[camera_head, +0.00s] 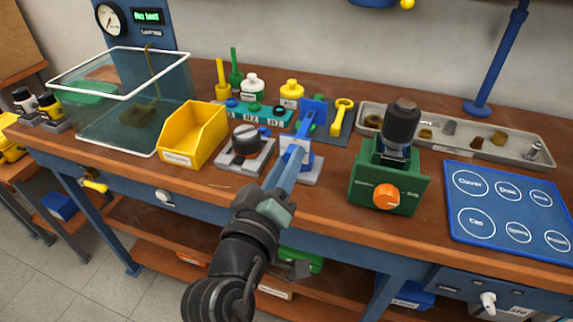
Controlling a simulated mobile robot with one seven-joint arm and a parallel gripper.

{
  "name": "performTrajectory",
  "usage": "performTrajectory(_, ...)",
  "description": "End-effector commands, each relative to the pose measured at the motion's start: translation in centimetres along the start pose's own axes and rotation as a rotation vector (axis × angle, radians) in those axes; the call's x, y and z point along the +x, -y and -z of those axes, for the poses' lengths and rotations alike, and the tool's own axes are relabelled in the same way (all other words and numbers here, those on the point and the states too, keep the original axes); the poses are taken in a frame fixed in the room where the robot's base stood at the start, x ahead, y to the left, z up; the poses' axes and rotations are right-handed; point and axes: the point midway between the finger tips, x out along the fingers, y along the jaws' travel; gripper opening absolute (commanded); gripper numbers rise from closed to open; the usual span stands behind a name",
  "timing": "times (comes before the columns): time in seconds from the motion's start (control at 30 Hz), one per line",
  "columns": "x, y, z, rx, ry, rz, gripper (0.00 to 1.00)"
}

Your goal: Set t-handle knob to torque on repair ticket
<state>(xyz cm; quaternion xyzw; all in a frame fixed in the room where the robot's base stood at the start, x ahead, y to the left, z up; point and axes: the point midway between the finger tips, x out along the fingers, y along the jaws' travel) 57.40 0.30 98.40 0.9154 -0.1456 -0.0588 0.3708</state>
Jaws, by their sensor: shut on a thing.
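My gripper (268,206) is in front of the bench's middle edge, shut on the near end of a long pale-blue bar (286,172). The bar slants up and away toward a blue and white stand (308,163) on a grey base. Whether bar and stand are joined or only overlap in this view, I cannot tell. A dark round knob (246,139) sits on a grey base just left of the bar. A green box (372,186) has an orange knob (387,197) and a dark cylinder (400,124) on top. I cannot make out a repair ticket or any torque value.
A yellow bin (190,134) and a glass tank (118,122) stand left. Bottles and a teal rack (244,114) are behind the knob. A grey parts tray (515,146) and labelled blue mat (507,212) lie right. A gauge (110,20) is at the back.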

Motion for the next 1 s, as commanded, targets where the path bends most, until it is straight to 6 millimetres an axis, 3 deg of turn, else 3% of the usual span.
performTrajectory(0.27, 0.0, 0.1, 0.1, 0.002, -0.001, 0.002, 0.00)
performTrajectory(0.3, 0.0, 0.1, 0.1, 0.001, -0.001, 0.002, 0.40)
performTrajectory(0.43, 0.0, 0.1, 0.1, 0.001, -0.001, 0.002, 0.63)
performTrajectory(0.77, -0.1, 0.1, 0.0, 0.000, -0.001, 0.002, 0.65)
performTrajectory(0.87, -0.9, 0.2, 0.0, -0.001, -0.002, 0.003, 0.65)
performTrajectory(1.0, -3.4, 0.2, -0.1, -0.001, -0.002, 0.005, 0.65)
